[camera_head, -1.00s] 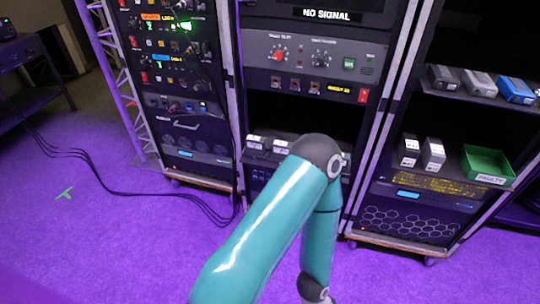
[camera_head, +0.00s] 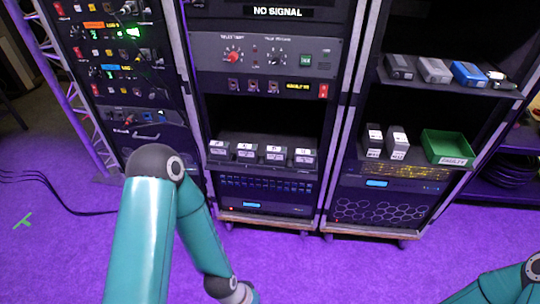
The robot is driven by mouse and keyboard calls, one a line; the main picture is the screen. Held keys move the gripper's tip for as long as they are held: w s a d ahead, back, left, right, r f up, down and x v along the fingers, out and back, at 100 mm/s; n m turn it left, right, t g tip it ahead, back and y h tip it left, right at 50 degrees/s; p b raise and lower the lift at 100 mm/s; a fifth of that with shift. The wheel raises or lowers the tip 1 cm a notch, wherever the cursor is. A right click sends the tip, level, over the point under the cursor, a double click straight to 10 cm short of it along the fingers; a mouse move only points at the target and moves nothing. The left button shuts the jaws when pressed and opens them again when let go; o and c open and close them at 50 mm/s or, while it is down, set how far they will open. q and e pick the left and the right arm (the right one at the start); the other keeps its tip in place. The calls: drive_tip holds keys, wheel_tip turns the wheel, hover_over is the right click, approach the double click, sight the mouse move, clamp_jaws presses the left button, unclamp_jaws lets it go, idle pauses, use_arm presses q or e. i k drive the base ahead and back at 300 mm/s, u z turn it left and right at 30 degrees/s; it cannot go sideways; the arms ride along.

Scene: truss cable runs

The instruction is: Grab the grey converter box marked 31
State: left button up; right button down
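Two grey boxes with white labels stand side by side on the lower shelf of the right rack, a left one (camera_head: 372,141) and a right one (camera_head: 397,143). On the shelf above lie a dark grey box (camera_head: 399,67), a light grey box (camera_head: 434,70), a blue box (camera_head: 469,74) and a dark one with a white part (camera_head: 497,79). Several labelled dark boxes (camera_head: 246,152) sit in the middle rack. The labels are too small to read, so I cannot tell which box is marked 31. Both my teal arms show, but their grippers are out of frame.
A green tray (camera_head: 446,147) labelled FAULTY sits right of the two labelled grey boxes. The racks' wooden bases (camera_head: 372,232) stand on the purple floor. Black cables (camera_head: 60,197) lie on the floor at left. Floor before the racks is partly clear.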

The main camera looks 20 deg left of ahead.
sight(275, 155)
drive_tip(key=i, duration=0.9)
